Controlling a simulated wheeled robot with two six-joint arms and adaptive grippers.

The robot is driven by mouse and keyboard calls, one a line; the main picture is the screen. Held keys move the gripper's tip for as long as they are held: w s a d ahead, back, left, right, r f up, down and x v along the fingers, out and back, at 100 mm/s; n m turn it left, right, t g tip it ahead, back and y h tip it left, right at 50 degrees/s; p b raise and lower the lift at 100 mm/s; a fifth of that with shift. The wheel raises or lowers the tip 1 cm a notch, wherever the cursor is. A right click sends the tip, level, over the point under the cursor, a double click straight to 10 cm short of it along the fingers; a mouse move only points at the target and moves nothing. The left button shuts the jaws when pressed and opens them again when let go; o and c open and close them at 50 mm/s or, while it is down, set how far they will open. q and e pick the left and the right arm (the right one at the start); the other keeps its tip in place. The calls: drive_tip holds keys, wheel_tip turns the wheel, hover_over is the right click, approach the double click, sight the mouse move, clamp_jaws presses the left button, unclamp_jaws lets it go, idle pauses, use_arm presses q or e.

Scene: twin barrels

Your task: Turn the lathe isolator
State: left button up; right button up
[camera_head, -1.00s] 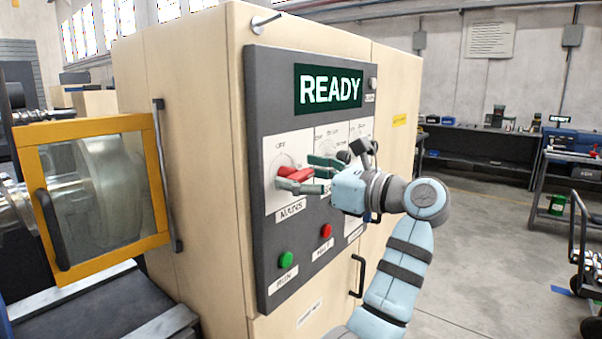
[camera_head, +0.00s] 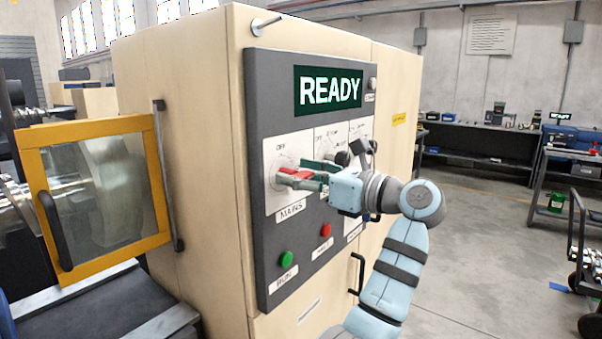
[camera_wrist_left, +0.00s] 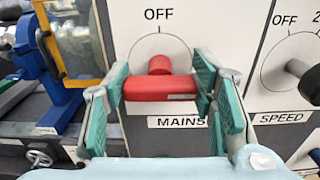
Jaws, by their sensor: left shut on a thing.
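The lathe isolator is a red bar handle (camera_head: 294,174) on a white plate (camera_head: 274,204) marked OFF above and MAINS below, on the dark grey control panel. My left gripper (camera_head: 299,173) is at the handle, its green-padded fingers shut on it. In the left wrist view the red handle (camera_wrist_left: 160,88) lies level across the picture, below the word OFF. The left gripper's fingers (camera_wrist_left: 160,82) stand at its left and right ends. They hide part of the handle in the head view. My right gripper is in neither view.
A SPEED knob (camera_wrist_left: 303,80) sits right of the isolator. A green button (camera_head: 286,258) and a red button (camera_head: 326,230) are below. The screen (camera_head: 329,90) reads READY. A yellow-framed guard door (camera_head: 163,180) stands at left. Open floor lies to the right.

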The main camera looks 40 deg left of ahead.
use_arm(q)
drive_tip(key=o, duration=1.2)
drive_tip(key=shift+c, duration=0.2)
drive_tip(key=d, duration=1.2)
drive_tip(key=shift+w, duration=0.15)
